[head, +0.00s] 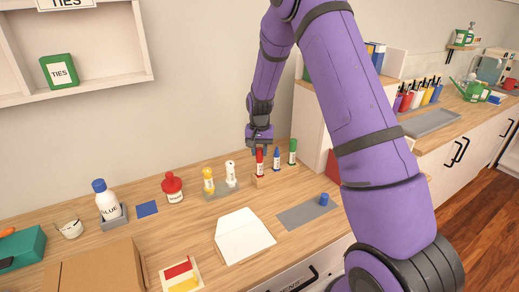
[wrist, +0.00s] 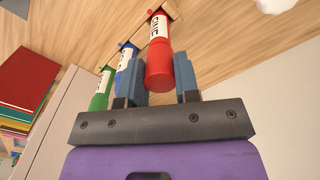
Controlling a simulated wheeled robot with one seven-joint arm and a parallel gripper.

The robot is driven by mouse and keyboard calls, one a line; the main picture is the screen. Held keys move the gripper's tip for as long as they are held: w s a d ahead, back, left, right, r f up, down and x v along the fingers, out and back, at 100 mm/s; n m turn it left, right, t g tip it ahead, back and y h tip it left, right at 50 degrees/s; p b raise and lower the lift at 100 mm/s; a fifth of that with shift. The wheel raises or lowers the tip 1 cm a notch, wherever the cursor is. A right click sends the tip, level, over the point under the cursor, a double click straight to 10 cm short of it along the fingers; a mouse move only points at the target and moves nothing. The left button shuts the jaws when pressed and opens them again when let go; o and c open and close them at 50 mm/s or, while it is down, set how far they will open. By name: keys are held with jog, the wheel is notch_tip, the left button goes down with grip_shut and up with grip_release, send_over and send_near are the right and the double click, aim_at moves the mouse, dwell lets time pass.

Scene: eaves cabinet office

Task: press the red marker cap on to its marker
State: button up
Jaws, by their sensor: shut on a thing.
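The red marker (head: 259,168) stands upright with its white label showing, at the left end of a short row of markers. Its red cap (wrist: 158,70) sits at the marker's end, in line with the labelled body (wrist: 158,32); I see no clear gap between them. My gripper (head: 259,150) points down over the red marker. In the wrist view my gripper (wrist: 159,82) has a finger on each side of the red cap and is shut on it. Whether the cap is fully seated, I cannot tell.
A blue marker (head: 277,161) and a green marker (head: 292,153) stand close to the right. A blue cylinder (head: 323,199) stands on a grey mat (head: 300,216). An open envelope (head: 243,238) lies in front. A white bottle (head: 230,173) and yellow bottle (head: 208,181) stand left.

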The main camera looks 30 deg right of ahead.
aim_at(260, 149)
jog(key=shift+f, duration=0.3)
jog(key=o, duration=0.9)
jog(key=shift+o, duration=0.2)
notch_tip(260, 149, up, 10)
jog(key=shift+r, duration=0.45)
